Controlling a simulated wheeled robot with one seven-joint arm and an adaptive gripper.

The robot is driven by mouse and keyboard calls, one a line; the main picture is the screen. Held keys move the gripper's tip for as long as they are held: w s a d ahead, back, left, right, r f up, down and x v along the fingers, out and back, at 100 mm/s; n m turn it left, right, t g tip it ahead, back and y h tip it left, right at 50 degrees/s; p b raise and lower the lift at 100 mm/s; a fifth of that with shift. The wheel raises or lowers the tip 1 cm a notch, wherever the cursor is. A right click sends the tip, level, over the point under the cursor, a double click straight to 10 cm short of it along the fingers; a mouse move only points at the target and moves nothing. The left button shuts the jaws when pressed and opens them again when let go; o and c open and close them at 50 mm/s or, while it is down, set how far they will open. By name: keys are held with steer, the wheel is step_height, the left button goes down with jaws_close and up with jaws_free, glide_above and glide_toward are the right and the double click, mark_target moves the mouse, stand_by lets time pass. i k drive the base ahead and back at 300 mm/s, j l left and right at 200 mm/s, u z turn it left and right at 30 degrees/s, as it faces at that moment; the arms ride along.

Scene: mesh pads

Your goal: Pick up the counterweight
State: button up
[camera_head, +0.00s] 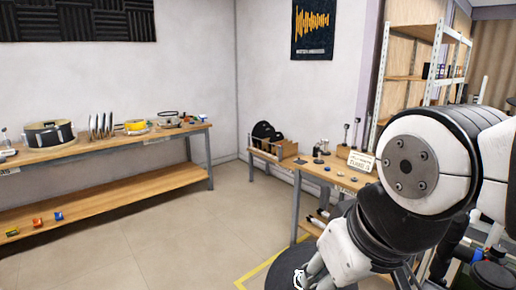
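I cannot pick out the counterweight for certain. Several small dark and metallic pieces, among them a small round piece (327,168), lie on the right wooden workbench (312,174), too small to identify. My white and black arm fills the right side and reaches down to the bottom edge, left of the bench's near end. Pale parts at its lower end (312,272) show over a dark round area on the floor. The fingers are not clear there, so I cannot tell whether my gripper is open or shut. No held object is visible.
A long bench (110,153) with a drum and tools lines the left wall. Shelving (408,78) stands behind my arm. The tiled floor between benches is clear.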

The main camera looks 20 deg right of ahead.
mark_target(315, 154)
steer(key=z, duration=0.8)
steer(key=u, duration=0.4)
steer(key=i+j+u, duration=0.1)
steer(key=u, duration=0.65)
steer(key=i+u, duration=0.15)
steer(key=u, duration=0.2)
steer(key=i+z, duration=0.15)
steer(key=i, duration=0.45)
steer(key=i+j+z, duration=0.1)
steer(key=i, duration=0.45)
steer(key=i+j+z, duration=0.15)
steer(key=i, duration=0.45)
steer(key=i+l+z, duration=0.2)
steer(key=i+z, duration=0.25)
steer(key=i, duration=0.25)
steer(key=i+z, duration=0.4)
steer(key=i, duration=0.3)
steer(key=i+j+z, duration=0.3)
steer(key=i+z, duration=0.15)
steer(key=i, duration=0.25)
steer(key=i+z, duration=0.65)
steer(key=z, duration=0.3)
steer(key=i+j+z, duration=0.3)
steer(key=z, duration=0.55)
